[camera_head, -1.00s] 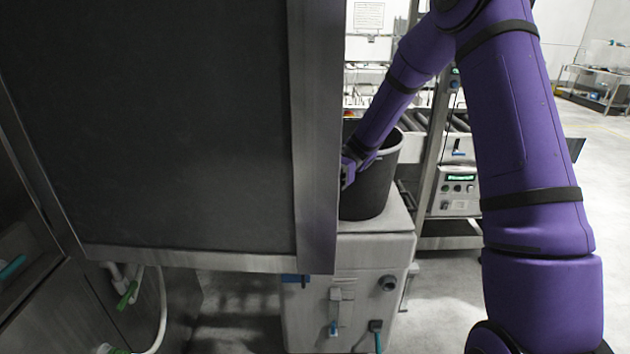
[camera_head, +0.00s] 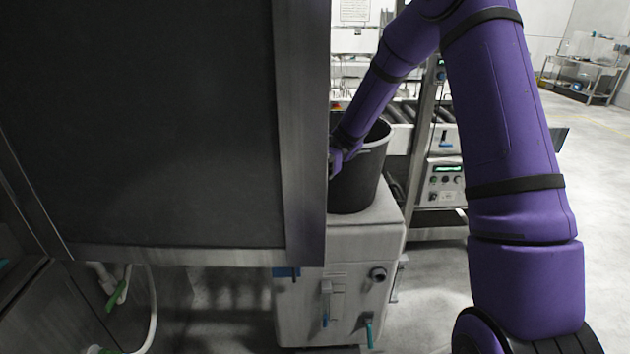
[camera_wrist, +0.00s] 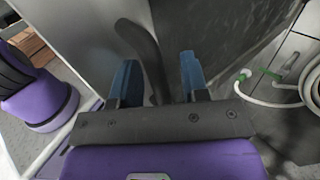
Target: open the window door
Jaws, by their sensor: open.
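The window door (camera_head: 150,130) is a large dark panel in a brushed metal frame, filling the left of the head view. Its framed surface also shows in the wrist view (camera_wrist: 85,35). A dark curved handle (camera_wrist: 139,42) stands off it in the wrist view. My gripper (camera_wrist: 158,78) is open, with one blue-tipped finger on each side of the handle's lower part. I cannot tell whether either finger touches it. In the head view the door's right frame edge hides my fingers.
A dark bin (camera_head: 362,182) stands on a pale machine box (camera_head: 340,255) just right of the door. A control panel (camera_head: 445,182) and rollers stand behind. White hoses (camera_wrist: 265,100) hang below the door. Clear floor (camera_head: 590,170) lies at the right.

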